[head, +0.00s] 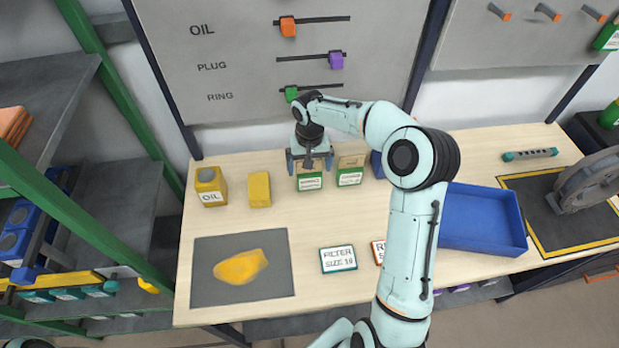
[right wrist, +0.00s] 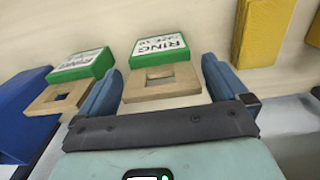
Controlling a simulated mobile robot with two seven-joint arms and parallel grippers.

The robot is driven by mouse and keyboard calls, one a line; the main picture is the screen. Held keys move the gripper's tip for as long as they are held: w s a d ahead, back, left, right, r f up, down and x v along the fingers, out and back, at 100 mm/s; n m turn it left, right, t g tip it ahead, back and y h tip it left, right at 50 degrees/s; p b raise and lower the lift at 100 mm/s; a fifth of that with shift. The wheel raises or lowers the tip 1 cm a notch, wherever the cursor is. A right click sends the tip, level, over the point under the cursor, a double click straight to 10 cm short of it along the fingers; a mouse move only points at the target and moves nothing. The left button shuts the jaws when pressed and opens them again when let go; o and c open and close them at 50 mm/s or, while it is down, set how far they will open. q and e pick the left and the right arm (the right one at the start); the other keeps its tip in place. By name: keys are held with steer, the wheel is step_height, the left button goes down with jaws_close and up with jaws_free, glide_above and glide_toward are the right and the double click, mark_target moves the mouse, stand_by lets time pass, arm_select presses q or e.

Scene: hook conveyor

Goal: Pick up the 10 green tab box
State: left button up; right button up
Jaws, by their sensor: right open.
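Two green boxes with white labels and tan square-holed tabs stand side by side at the back of the table. The left green box (head: 309,182) is directly below my right gripper (head: 309,162). In the right wrist view this box (right wrist: 158,50) reads RING; its size line is too small to read surely. My right gripper (right wrist: 163,70) is open there, with one blue finger on each side of the box's tab. The other green box (head: 350,177), also in the wrist view (right wrist: 82,66), is outside the fingers. My left gripper is not in view.
A yellow OIL can (head: 211,187) and yellow block (head: 259,189) stand left of the boxes. A grey mat (head: 215,290) holds a yellow cloth-like piece (head: 240,266). A FILTER card (head: 338,259) lies in front. A blue tray (head: 483,220) is at right.

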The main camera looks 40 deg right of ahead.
steer(key=shift+f, duration=0.1)
steer(key=c, duration=1.3)
